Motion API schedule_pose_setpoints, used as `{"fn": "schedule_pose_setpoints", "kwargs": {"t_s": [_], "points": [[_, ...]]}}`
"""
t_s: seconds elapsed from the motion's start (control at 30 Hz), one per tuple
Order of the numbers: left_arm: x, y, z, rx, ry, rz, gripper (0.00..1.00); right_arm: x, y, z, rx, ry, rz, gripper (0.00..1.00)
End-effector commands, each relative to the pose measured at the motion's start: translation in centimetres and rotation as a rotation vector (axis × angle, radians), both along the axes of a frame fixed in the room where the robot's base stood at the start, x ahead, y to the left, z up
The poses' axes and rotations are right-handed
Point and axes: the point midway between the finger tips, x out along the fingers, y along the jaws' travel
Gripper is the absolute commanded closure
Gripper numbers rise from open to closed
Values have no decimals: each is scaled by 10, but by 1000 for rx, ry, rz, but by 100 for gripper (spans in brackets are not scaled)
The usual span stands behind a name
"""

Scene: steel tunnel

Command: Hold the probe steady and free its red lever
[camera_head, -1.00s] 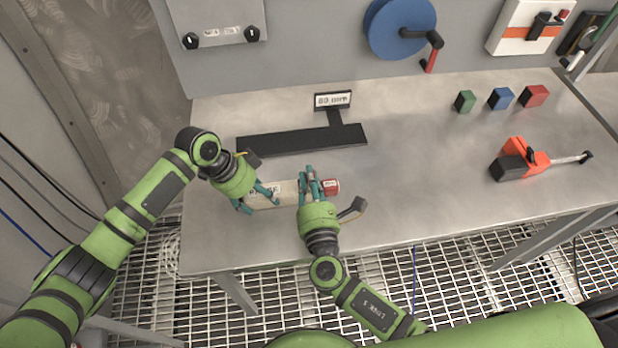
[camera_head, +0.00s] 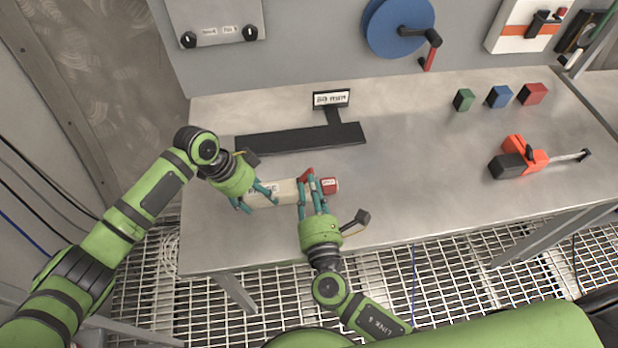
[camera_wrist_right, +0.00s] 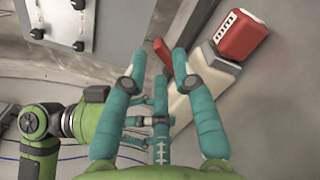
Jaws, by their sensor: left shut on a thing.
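The probe (camera_head: 285,193) is a cream bar with a red end block (camera_head: 330,186). It lies along the front part of the table, and its red end also shows in the right wrist view (camera_wrist_right: 241,33). Its red lever (camera_head: 306,177) sticks up near the red end; the right wrist view shows it (camera_wrist_right: 163,49) between my fingertips, apparently not clamped. My left gripper (camera_head: 257,198) is shut around the probe's left part. My right gripper (camera_head: 312,188) is at the lever with its fingers apart (camera_wrist_right: 160,62), partly hiding the probe.
A black T-shaped stand with a small sign (camera_head: 331,98) lies behind the probe. Green (camera_head: 464,100), blue (camera_head: 500,97) and red (camera_head: 533,94) blocks stand at the back right. An orange and black tool (camera_head: 519,160) lies at right. The table between is clear.

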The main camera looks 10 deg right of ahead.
Motion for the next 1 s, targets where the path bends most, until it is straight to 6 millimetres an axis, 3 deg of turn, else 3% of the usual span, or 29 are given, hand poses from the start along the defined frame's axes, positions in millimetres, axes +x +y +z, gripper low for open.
{"fn": "schedule_pose_setpoints", "kwargs": {"t_s": [0.2, 0.4, 0.9, 0.93, 1.0], "points": [[0, 2, -3, 7, 2, 3, 73, -50, 0, -1, 1, 2, 2, 73], [0, 2, -2, 6, 2, 3, 73, -79, 0, 0, 1, 0, 1, 73], [0, 2, -2, 5, 3, 3, 73, -89, 0, 1, 2, -2, 1, 73], [0, 2, -2, 5, 3, 3, 30, -89, 0, 1, 2, -2, 1, 73], [0, 2, -2, 5, 2, 2, 6, -89, 0, 1, 2, -2, 1, 73]]}}
